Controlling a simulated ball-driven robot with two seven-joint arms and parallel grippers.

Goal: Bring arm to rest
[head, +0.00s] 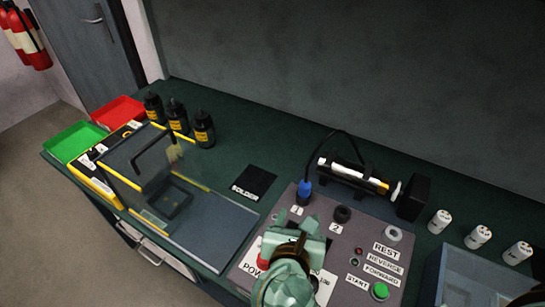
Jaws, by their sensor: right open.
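My right gripper (301,236), pale green, reaches in from the bottom edge over the grey control panel (342,263). Its jaws are open, and I see nothing held between them. The arm hides part of the panel's left side, including part of the power label. A red button (262,261) shows just left of the gripper. A green button (379,291) by the start label is to its lower right. My left gripper is not in view.
White jars (478,237) and a clear box (480,280) stand right. A clear-lidded case (150,165), black bottles (178,117) and green (75,141) and red (118,112) trays are left.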

